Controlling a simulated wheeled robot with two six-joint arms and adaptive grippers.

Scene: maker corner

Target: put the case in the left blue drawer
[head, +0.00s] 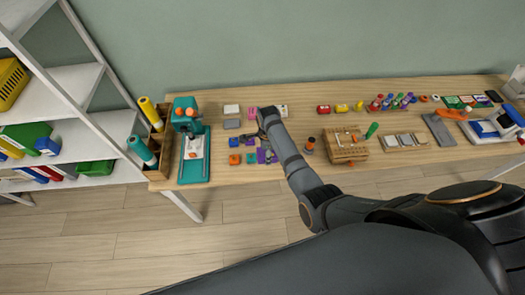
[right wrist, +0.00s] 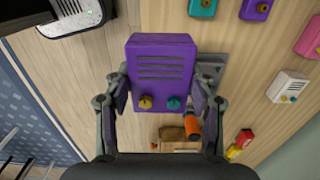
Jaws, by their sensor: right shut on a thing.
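In the head view my right gripper (head: 262,136) is over the left half of the workbench (head: 225,174), among small coloured boxes. The arm and gripper partly hide the case there. I cannot make out a blue drawer in either view. My left gripper is not in view.
A teal machine (head: 187,118) stands left of the gripper. Small coloured boxes (head: 232,109) lie around it. A wooden block holder (head: 345,146) and a bottle (head: 309,145) stand to the right. A white shelf (head: 62,92) with bins is at the far left.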

